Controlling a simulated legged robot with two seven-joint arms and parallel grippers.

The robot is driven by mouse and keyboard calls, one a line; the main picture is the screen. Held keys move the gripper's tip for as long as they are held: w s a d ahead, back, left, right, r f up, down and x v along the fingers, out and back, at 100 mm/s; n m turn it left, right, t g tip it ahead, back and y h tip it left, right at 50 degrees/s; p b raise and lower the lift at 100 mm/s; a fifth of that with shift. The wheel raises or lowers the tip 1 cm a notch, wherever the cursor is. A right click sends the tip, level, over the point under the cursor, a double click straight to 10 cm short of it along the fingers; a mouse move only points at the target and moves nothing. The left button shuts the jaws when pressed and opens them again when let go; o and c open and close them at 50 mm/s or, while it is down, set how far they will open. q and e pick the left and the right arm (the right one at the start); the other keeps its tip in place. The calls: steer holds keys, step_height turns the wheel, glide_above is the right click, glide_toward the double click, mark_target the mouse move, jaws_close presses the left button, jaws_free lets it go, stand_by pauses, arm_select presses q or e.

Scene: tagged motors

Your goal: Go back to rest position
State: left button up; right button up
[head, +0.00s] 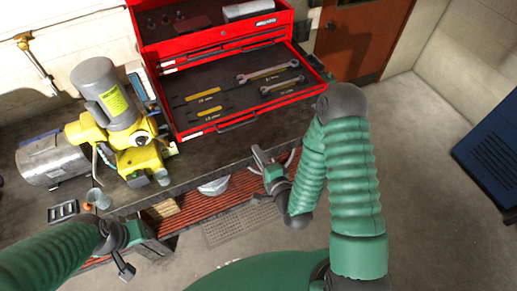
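My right arm comes up from the lower right and bends down at its elbow. Its gripper (270,164) is just in front of the bench's front edge, with its fingers apart and nothing seen between them. My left arm comes in from the lower left. Its gripper (140,258) is low, in front of the bench edge, and its fingers are too unclear to tell whether they are open. No object shows in it. A yellow motor (140,160) with a grey upright cylinder (104,92) and a silver drum (52,160) stands on the bench (205,168).
A red toolbox (240,118) with an open drawer of wrenches and screwdrivers stands on the bench. A small cup (98,198) and a dark tray (63,211) are near the bench's left front. A blue cabinet (488,150) stands at the right. The floor (425,190) between is clear.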

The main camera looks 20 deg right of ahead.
steer(key=shift+f, duration=0.1)
stand_by(0.3)
step_height(320, 180, down, 15)
steer(key=s+n+g+b, duration=0.2)
steer(key=n+g+b, duration=0.5)
steer(key=n+b, duration=0.55)
steer(key=s+f+n+g+b, duration=0.2)
steer(key=s+n+g+b, duration=0.3)
steer(key=s+b, duration=0.4)
steer(key=shift+s+d+g+h, duration=0.15)
steer(key=shift+s+g+h, duration=0.25)
steer(key=shift+s, duration=0.85)
